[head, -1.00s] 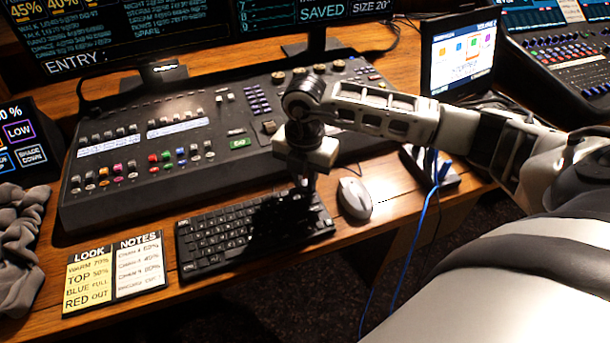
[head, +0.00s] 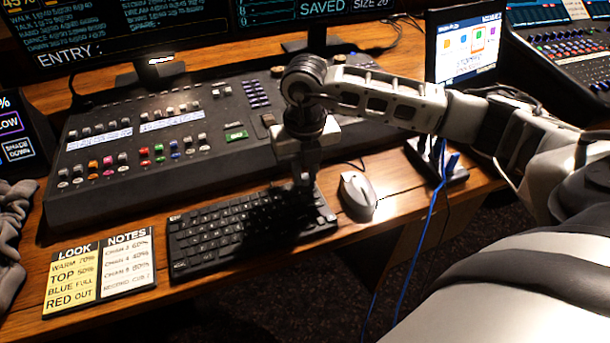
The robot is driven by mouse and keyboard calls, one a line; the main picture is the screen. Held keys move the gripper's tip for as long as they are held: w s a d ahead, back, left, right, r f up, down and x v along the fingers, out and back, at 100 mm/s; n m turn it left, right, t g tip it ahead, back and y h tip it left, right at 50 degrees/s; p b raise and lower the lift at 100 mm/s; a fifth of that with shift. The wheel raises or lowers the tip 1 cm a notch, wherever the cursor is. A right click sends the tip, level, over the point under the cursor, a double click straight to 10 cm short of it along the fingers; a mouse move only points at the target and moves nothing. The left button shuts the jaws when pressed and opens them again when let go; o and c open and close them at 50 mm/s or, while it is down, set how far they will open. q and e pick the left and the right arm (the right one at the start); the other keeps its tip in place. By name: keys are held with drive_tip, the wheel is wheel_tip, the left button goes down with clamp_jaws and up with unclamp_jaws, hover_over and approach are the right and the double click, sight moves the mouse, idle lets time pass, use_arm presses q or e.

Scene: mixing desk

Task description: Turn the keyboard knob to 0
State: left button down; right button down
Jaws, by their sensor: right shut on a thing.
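The black keyboard (head: 215,238) lies on the wooden desk in front of the mixing console. My right gripper (head: 304,200) points down over the keyboard's right part, near its upper right corner. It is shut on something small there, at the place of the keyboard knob. The knob itself is hidden by the fingers and their dark shadow, so its setting cannot be read. My left gripper is not in view.
A white mouse (head: 357,193) lies just right of the keyboard. The black console (head: 120,195) stands behind it. Two note cards, LOOK (head: 72,280) and NOTES (head: 126,265), lie to the left. A blue cable (head: 430,215) hangs at the right.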

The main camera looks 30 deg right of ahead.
drive_tip(key=n+b, duration=0.3)
drive_tip(key=n, duration=0.3)
drive_tip(key=shift+f+b, duration=0.1)
drive_tip(key=shift+b, duration=0.3)
drive_tip(key=n+b, duration=0.1)
drive_tip(key=n, duration=0.2)
drive_tip(key=shift+b, duration=0.3)
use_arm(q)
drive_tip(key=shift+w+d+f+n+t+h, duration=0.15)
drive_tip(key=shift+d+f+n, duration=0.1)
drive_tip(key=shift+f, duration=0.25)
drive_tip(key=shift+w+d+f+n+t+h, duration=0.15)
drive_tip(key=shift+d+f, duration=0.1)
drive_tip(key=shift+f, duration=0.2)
use_arm(e)
drive_tip(key=shift+n, duration=0.3)
drive_tip(key=c, duration=1.3)
unclamp_jaws()
